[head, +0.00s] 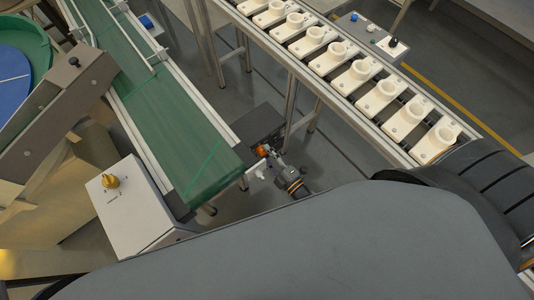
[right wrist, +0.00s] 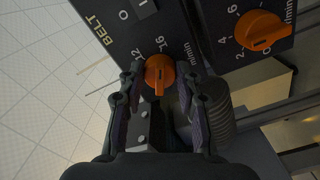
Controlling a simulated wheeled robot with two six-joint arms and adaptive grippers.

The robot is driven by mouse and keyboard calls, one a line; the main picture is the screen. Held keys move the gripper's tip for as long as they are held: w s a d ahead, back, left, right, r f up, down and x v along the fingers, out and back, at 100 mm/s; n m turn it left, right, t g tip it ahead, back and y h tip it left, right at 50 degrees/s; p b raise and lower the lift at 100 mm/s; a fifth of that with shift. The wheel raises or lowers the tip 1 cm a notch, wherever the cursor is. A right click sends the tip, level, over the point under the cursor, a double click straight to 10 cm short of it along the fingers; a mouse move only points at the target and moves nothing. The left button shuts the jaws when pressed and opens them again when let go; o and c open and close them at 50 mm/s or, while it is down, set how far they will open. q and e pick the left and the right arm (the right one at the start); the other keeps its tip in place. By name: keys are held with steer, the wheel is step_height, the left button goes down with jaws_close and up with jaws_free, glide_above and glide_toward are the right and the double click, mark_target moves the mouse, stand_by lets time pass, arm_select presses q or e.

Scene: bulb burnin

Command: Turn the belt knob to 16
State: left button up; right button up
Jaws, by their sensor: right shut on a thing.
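The belt panel (right wrist: 112,22) in the right wrist view is dark, with the word BELT, a rocker switch and the marks 12, 16 and m/min. Its orange belt knob (right wrist: 159,72) sits at the panel's lower part, near the 12 and 16. My right gripper (right wrist: 157,100) has its dark fingers on both sides of this knob and is shut on it. The knob's ridge points down in the picture; I cannot tell which number it is set to. In the head view my right gripper (head: 265,163) is small, beside an orange spot. My left gripper is not in view.
A second panel with a larger orange knob (right wrist: 263,30) and marks 2, 4, 6 is close on the right.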

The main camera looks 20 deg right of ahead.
steer(key=shift+m, duration=0.3)
steer(key=o, duration=1.1)
steer(key=shift+o, duration=0.2)
steer(key=v, duration=0.7)
steer(key=shift+s, duration=0.25)
steer(key=shift+d, duration=0.15)
